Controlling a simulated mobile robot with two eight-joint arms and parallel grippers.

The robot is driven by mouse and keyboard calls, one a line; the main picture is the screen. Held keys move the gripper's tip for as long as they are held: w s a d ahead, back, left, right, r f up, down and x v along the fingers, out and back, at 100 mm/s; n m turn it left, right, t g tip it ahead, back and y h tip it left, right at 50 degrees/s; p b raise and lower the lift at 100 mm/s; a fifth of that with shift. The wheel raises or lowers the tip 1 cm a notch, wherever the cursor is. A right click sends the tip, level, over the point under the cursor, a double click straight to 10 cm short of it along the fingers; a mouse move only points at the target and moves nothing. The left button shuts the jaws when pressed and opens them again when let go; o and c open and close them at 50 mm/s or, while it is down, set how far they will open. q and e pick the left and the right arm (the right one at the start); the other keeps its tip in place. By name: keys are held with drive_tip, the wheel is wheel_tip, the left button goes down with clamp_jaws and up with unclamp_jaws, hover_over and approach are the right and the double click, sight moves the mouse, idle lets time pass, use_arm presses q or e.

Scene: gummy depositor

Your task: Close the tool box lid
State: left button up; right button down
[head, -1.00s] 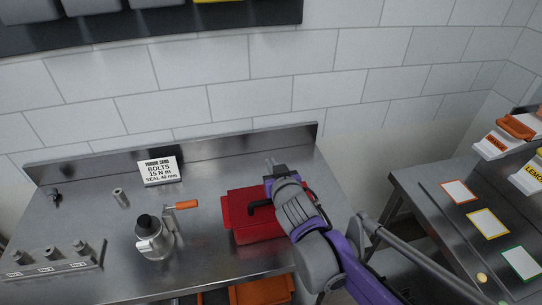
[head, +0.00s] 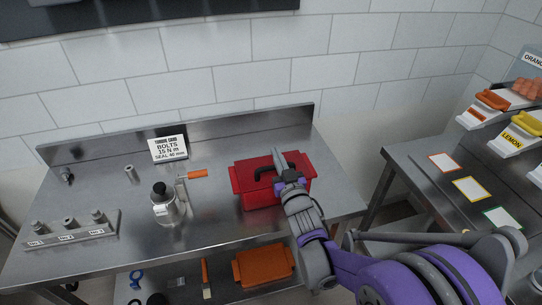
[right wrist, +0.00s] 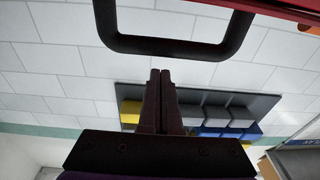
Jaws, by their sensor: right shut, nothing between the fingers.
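The red tool box (head: 275,197) stands on the right part of the steel bench. Its red lid (head: 243,176), with a black handle (head: 262,174), lies over the box and looks down; I cannot tell if it is fully flush. My right gripper (head: 278,158) is shut and empty, over the lid beside the handle, and its arm hides part of the box's right side. In the right wrist view the shut fingertips (right wrist: 160,72) point toward the dark handle (right wrist: 175,46), with a visible gap. A red edge shows at the top right. My left gripper is not in view.
An orange bin (head: 263,265) sits below the bench. A second table (head: 425,185) is at the right.

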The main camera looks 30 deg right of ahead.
drive_tip(key=shift+s+d+f+t+h, duration=0.15)
drive_tip(key=shift+d+f+t+h, duration=0.25)
drive_tip(key=shift+d+f+t, duration=0.15)
drive_tip(key=shift+s+f, duration=0.2)
drive_tip(key=shift+s+a+f+b, duration=0.3)
drive_tip(key=shift+s+f+b, duration=0.15)
drive_tip(key=shift+s+b, duration=0.2)
drive_tip(key=shift+f+b, duration=0.45)
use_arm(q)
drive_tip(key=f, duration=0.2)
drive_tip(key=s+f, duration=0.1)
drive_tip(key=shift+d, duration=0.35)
use_arm(e)
drive_tip(key=shift+s+a+f, duration=0.1)
drive_tip(key=shift+s+f, duration=0.05)
drive_tip(key=shift+s, duration=0.1)
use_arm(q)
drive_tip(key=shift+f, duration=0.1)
